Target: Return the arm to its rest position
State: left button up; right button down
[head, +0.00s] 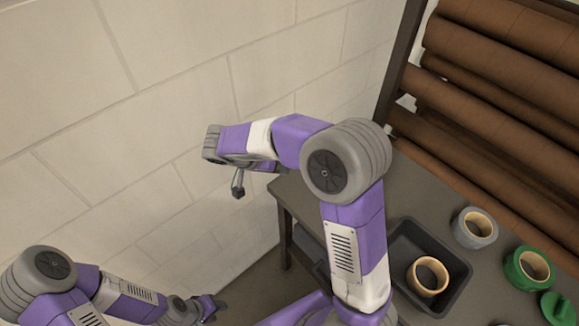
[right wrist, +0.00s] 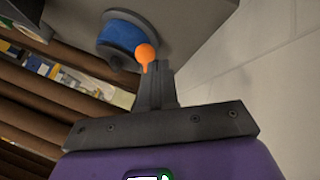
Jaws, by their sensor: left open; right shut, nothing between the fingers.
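My right arm reaches up through the middle of the head view and bends left toward the wall. Its gripper (head: 238,188) hangs in the air left of the table's corner. In the right wrist view the fingers (right wrist: 155,82) are shut together with nothing between them. An orange round-ended thing (right wrist: 146,54) shows just past the fingertips; I cannot tell whether it touches them. My left gripper (head: 212,308) is low at the bottom left of the head view, open and empty, away from the table.
A grey table (head: 310,203) stands at right. It bears a black tray (head: 457,266) with a tan-cored roll (head: 428,276), a grey tape roll (head: 474,228) and a green one (head: 529,268). Brown rollers (head: 500,80) fill a rack behind. A pale block wall (head: 150,120) is at left. A blue roll (right wrist: 122,38) shows in the wrist view.

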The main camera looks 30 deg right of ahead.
jog(key=shift+p+v, duration=0.7)
jog(key=shift+v, duration=1.2)
jog(key=s+a+f+n+y, duration=0.2)
jog(key=s+a+f+y, duration=0.1)
jog(key=f, duration=0.7)
jog(key=s+a+f+n+y, duration=0.2)
jog(key=s+f+y, duration=0.3)
jog(key=s+f, duration=0.3)
jog(key=s+a+f+n+y, duration=0.3)
jog(key=s+a+f+y, duration=0.1)
jog(key=f, duration=1)
jog(key=shift+s+a+t, duration=0.3)
jog(key=shift+s+a, duration=0.15)
jog(key=shift+s, duration=0.65)
